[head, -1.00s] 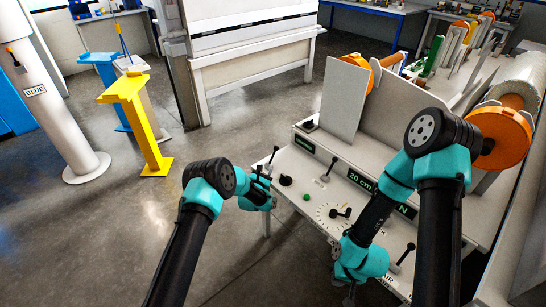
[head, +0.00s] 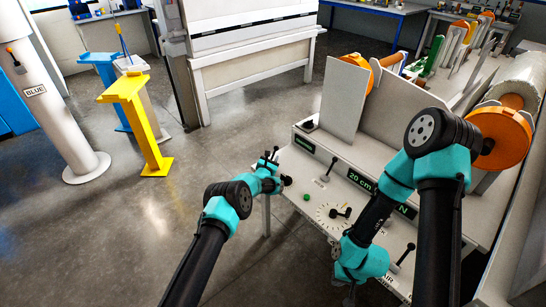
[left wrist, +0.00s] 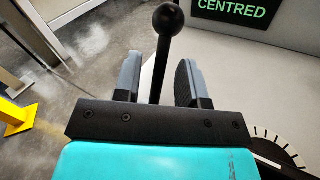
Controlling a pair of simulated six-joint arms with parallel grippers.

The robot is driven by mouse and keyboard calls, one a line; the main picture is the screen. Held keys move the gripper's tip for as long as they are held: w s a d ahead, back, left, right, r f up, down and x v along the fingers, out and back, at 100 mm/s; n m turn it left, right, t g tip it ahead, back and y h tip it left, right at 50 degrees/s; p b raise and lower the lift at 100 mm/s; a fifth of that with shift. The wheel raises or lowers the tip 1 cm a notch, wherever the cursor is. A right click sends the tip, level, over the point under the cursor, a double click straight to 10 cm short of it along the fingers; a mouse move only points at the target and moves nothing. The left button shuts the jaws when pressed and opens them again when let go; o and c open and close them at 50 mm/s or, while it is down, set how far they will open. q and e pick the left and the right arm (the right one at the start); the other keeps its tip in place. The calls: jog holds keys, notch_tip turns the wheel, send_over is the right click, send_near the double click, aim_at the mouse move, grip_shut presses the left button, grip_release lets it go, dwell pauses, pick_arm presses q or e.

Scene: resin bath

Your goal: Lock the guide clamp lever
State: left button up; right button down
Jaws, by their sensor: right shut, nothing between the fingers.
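A black ball-topped lever (left wrist: 167,22) stands upright in the left wrist view, its rod between my left gripper's two fingers. My left gripper (left wrist: 160,82) is open, with a gap on each side of the rod. In the head view my left gripper (head: 269,163) is at the left corner of the white control panel (head: 290,158) and covers most of that lever. No label names the guide clamp lever. My right gripper (head: 348,297) is shut and empty at the panel's front edge.
A display reading CENTRED (left wrist: 235,12) is behind the lever. The panel also has a green button (head: 306,197), a dial with a black knob (head: 341,212), and a 20 cm display (head: 360,180).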

pick_arm(q)
jog(key=shift+x, duration=0.85)
grip_shut()
